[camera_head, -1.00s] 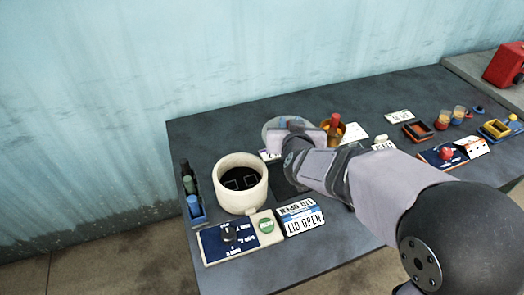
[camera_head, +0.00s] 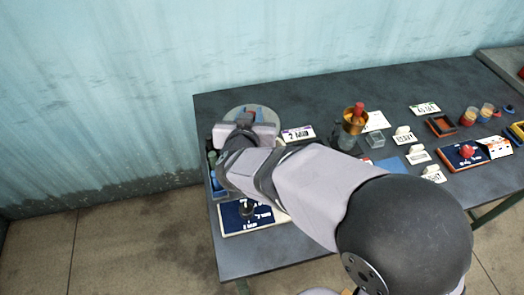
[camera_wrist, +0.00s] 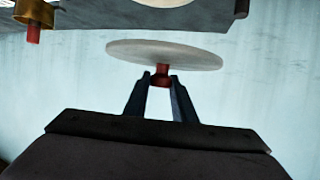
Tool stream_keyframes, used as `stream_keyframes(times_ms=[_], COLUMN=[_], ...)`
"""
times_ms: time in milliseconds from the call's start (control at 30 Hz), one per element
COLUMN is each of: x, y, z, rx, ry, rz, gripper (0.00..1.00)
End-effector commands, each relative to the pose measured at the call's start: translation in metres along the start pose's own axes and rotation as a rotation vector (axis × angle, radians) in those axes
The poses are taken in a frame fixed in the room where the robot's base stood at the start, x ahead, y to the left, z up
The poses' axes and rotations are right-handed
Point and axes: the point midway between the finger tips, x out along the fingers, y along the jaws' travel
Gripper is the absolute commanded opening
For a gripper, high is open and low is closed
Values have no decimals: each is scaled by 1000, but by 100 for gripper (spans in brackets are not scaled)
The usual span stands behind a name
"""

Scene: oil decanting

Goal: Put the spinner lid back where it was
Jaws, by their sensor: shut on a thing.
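The spinner lid (camera_head: 262,108) is a pale grey disc with a red knob. In the wrist view the lid (camera_wrist: 165,54) shows nearly edge-on, with its knob between my two fingertips. My gripper (camera_wrist: 162,80) is shut on that knob. In the head view my gripper (camera_head: 249,122) is at the left end of the table and covers part of the lid. The white spinner bowl is hidden behind my arm in the head view. A pale rounded edge (camera_wrist: 168,2), likely the bowl, shows at the top of the wrist view, apart from the lid.
The blue control panel (camera_head: 236,218) is on the table's front left. A narrow rack (camera_head: 218,188) with bottles is at the left edge. A copper-coloured vessel with a red top (camera_head: 354,116) stands right of my gripper. Labels and small trays fill the right side.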

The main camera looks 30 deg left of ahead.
Motion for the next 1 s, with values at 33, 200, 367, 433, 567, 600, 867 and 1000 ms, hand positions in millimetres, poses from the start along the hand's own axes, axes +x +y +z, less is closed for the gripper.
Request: stream_keyframes(times_ms=[33, 200, 367, 433, 567, 600, 867, 1000], x=[0, 0, 0, 2, 8, 11, 23, 24], y=[8, 29, 29, 29, 29, 29, 29, 29], z=[-3, -7, -6, -2, 14, 20, 48, 51], rx=[13, 36, 31, 30, 27, 26, 28, 31], ry=[2, 2, 0, -1, -1, -2, 0, 1], rz=[30, 86, 74, 75, 76, 75, 74, 74], gripper=[0, 0, 0, 0, 0, 0, 0, 0])
